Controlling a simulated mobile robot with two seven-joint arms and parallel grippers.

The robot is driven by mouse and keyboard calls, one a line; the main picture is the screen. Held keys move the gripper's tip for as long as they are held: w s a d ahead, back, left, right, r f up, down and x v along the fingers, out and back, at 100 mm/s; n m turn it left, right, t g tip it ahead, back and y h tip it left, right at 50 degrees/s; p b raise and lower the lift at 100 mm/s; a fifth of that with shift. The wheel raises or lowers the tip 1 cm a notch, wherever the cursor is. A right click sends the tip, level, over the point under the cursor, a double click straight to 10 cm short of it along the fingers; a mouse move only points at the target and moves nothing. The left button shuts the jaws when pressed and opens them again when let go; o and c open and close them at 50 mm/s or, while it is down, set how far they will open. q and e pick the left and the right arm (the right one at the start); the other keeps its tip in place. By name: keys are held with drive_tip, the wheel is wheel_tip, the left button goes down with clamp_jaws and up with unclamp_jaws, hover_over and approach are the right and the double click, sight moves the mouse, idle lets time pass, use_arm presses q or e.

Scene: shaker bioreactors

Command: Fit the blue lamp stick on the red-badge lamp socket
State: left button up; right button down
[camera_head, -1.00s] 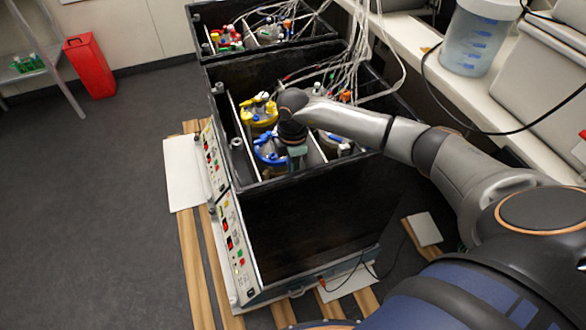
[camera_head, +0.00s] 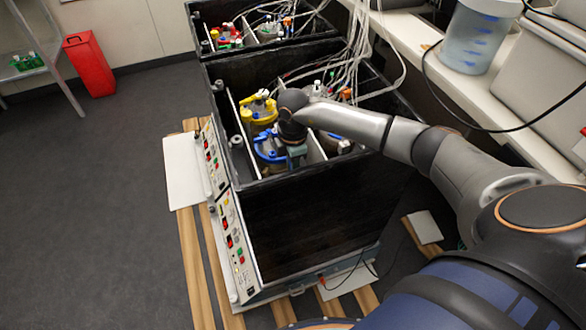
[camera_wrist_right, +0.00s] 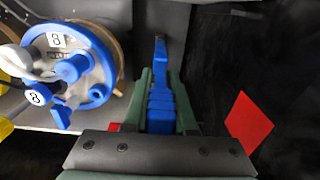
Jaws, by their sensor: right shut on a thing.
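My right gripper (camera_head: 297,158) reaches down into the near black box, beside a blue-lidded vessel. In the right wrist view its green fingers (camera_wrist_right: 161,88) are shut on the blue lamp stick (camera_wrist_right: 160,103), whose narrow end points away, up the picture. A red diamond badge (camera_wrist_right: 249,122) shows on the dark surface right of the fingers. A small red patch (camera_wrist_right: 115,127) shows left of the gripper, partly hidden behind it. I cannot make out a socket opening. My left gripper is not in view.
The blue-lidded vessel (camera_wrist_right: 97,94) stands close left of the fingers. A yellow-topped vessel (camera_head: 259,108) is behind it. The black box wall (camera_head: 310,178) rises in front, and pale cables (camera_head: 355,60) hang behind the arm. Another box (camera_head: 262,43) stands farther back.

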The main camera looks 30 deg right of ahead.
use_arm(q)
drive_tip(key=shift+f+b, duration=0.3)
drive_tip(key=shift+b, duration=0.05)
use_arm(e)
drive_tip(key=shift+f, duration=0.9)
idle(0.4)
drive_tip(key=c, duration=0.7)
unclamp_jaws()
drive_tip(key=shift+o, duration=0.2)
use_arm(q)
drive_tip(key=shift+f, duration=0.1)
use_arm(e)
wheel_tip(320, 180, up, 5)
drive_tip(key=shift+r+p, duration=0.1)
drive_tip(key=shift+p, duration=0.25)
wheel_tip(320, 180, up, 6)
drive_tip(key=shift+r, duration=0.1)
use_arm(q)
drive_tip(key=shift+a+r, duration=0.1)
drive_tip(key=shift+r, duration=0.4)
use_arm(e)
drive_tip(key=shift+r, duration=0.55)
